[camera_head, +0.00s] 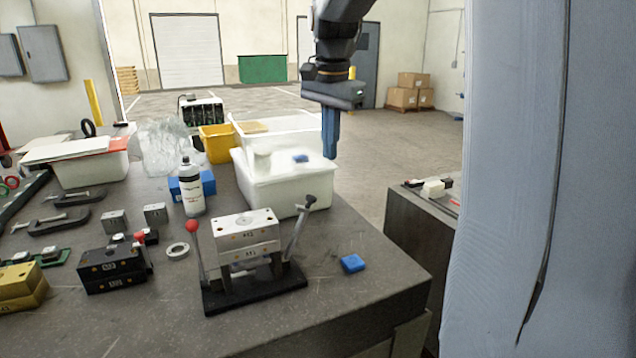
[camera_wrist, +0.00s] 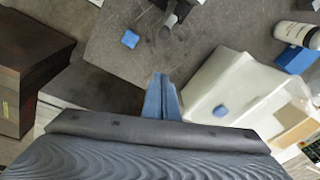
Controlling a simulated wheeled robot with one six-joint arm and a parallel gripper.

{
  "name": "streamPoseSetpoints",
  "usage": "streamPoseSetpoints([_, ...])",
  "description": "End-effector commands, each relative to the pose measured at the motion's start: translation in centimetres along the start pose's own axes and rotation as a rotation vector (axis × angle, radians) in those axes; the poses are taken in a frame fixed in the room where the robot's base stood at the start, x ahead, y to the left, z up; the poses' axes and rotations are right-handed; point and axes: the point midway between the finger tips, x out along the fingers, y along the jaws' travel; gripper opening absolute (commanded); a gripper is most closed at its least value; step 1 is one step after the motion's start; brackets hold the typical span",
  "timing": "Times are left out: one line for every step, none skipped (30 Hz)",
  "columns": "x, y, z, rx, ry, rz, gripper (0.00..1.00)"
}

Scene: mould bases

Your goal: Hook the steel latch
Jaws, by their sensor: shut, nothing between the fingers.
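The steel mould base (camera_head: 245,232), two stacked plates, stands upright on a black base plate (camera_head: 255,291) near the table's front edge. A lever with a red knob (camera_head: 192,227) stands at its left. A grey latch arm with a black knob (camera_head: 298,228) leans outward to the right, away from the steel block. Part of this assembly shows at the top of the wrist view (camera_wrist: 178,12), cut off by the edge. My gripper (camera_head: 331,150), with blue fingers, is shut and empty, high above and behind the latch. Its fingers show in the wrist view (camera_wrist: 161,92).
A blue block (camera_head: 352,264) lies right of the base plate. White bins (camera_head: 290,190) stand behind, near my gripper. The table's right edge is close.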

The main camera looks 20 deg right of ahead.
Motion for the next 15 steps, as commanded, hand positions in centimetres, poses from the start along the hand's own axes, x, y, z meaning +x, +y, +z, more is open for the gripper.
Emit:
streamPoseSetpoints([0.1,0.0,0.0,-0.001,-0.001,0.001,0.00])
streamPoseSetpoints([0.3,0.0,0.0,-0.001,-0.001,0.001,0.00])
streamPoseSetpoints([0.6,0.0,0.0,-0.001,-0.001,0.001,0.00])
streamPoseSetpoints([0.8,0.0,0.1,-0.001,-0.002,0.002,0.00])
streamPoseSetpoints([1.2,0.1,0.1,-0.001,-0.003,0.003,0.00])
streamPoseSetpoints([1.7,0.1,0.1,-0.001,-0.002,0.003,0.00])
streamPoseSetpoints([2.1,0.1,0.1,-0.002,-0.003,0.003,0.00])
streamPoseSetpoints([2.6,0.1,0.1,-0.002,-0.003,0.003,0.00])
streamPoseSetpoints([3.4,0.1,0.1,-0.002,-0.004,0.005,0.00])
streamPoseSetpoints([4.0,0.1,0.1,-0.002,-0.004,0.004,0.00])
streamPoseSetpoints([4.5,0.1,0.1,-0.002,-0.004,0.004,0.00])
streamPoseSetpoints([5.4,0.1,0.1,-0.002,-0.004,0.004,0.00])
streamPoseSetpoints([6.0,0.1,0.1,-0.002,-0.004,0.005,0.00])
streamPoseSetpoints([6.6,0.1,0.1,-0.002,-0.003,0.004,0.00])
streamPoseSetpoints([7.4,0.1,0.1,-0.002,-0.004,0.005,0.00])
